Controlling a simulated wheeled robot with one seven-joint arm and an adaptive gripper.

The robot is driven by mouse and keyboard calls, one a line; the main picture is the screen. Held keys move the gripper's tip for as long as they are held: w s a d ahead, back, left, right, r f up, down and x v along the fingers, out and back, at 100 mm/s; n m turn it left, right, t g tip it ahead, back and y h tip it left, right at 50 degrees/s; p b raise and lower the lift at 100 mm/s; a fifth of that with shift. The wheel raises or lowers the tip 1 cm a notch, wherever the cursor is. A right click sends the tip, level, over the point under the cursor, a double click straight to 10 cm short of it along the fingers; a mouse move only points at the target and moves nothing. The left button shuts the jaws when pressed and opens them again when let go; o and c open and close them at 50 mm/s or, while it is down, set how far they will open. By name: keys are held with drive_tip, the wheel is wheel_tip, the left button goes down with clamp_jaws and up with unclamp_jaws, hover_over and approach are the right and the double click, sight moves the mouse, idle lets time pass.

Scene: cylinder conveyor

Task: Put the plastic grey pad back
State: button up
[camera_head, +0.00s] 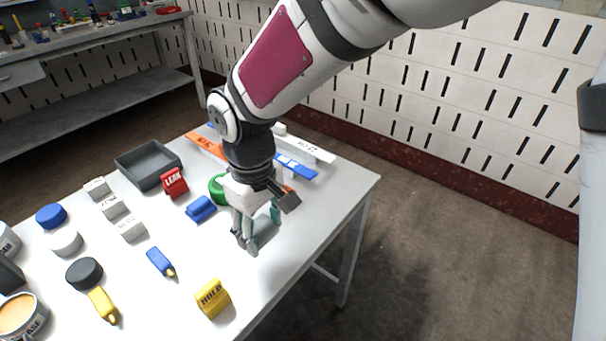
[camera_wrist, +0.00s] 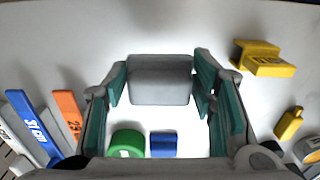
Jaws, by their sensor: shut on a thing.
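The grey pad (camera_wrist: 160,80) is a smooth block with rounded edges, between the teal-lined fingers of my gripper (camera_wrist: 159,84) in the wrist view. The gripper is shut on it. In the head view my gripper (camera_head: 247,240) points down over the right part of the table, near its front edge. I cannot tell whether the pad touches the table.
A grey tray (camera_head: 125,168) stands at the table's back left, beside a red block (camera_head: 174,183). A blue block (camera_head: 201,208) and a green round thing (camera_head: 217,187) are close to my gripper. A yellow block (camera_head: 213,298) is in front. Coloured bars (camera_head: 300,168) lie behind.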

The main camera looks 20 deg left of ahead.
sight(267, 258)
drive_tip(key=shift+f+b, duration=0.35)
drive_tip(key=shift+f, duration=3.15)
drive_tip(key=shift+f, duration=0.1)
drive_tip(key=o, duration=1.1)
wheel_tip(267, 258, up, 12)
drive_tip(key=shift+r+p, duration=0.15)
drive_tip(key=shift+p, duration=0.6)
